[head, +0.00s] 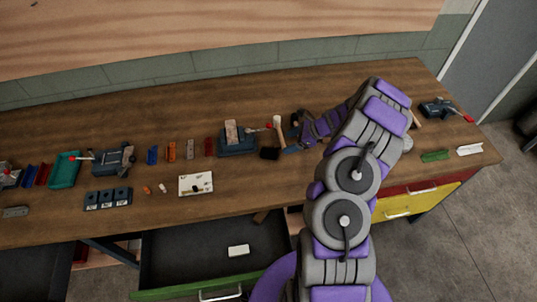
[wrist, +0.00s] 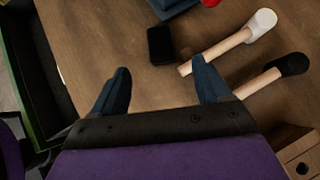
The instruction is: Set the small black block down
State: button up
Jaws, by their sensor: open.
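The small black block (head: 270,153) lies on the wooden workbench, just right of the front of a blue-grey vise. In the wrist view the black block (wrist: 161,45) rests flat on the wood, beyond my fingertips and between their lines. My gripper (wrist: 160,75) is open, its two blue fingers wide apart with nothing between them. In the head view my gripper (head: 290,140) is just right of the block, partly hidden by my arm. The block does not touch the fingers.
A white-headed mallet (wrist: 240,40) and a black-headed mallet (wrist: 275,75) lie right of the block, close to my right finger. The vise (head: 238,143) with a red-tipped handle stands left. A green-edged drawer (head: 190,262) is open below. Bare bench (head: 245,190) lies in front.

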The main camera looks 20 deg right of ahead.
aim_at(269, 151)
jog(key=x, duration=0.5)
jog(key=shift+s+a, duration=0.1)
jog(key=shift+w+f+b, duration=0.3)
jog(key=shift+f, duration=0.2)
jog(key=x, duration=0.4)
jog(key=shift+a+f+b, duration=0.25)
jog(key=shift+a+b, duration=0.05)
jog(key=shift+a, duration=0.1)
jog(key=shift+w+a+f, duration=0.1)
jog(key=shift+a, duration=0.15)
jog(key=shift+d, duration=0.1)
jog(key=shift+d, duration=0.25)
jog(key=c, duration=0.5)
jog(key=shift+a, duration=0.2)
jog(key=c, duration=0.7)
grip_shut()
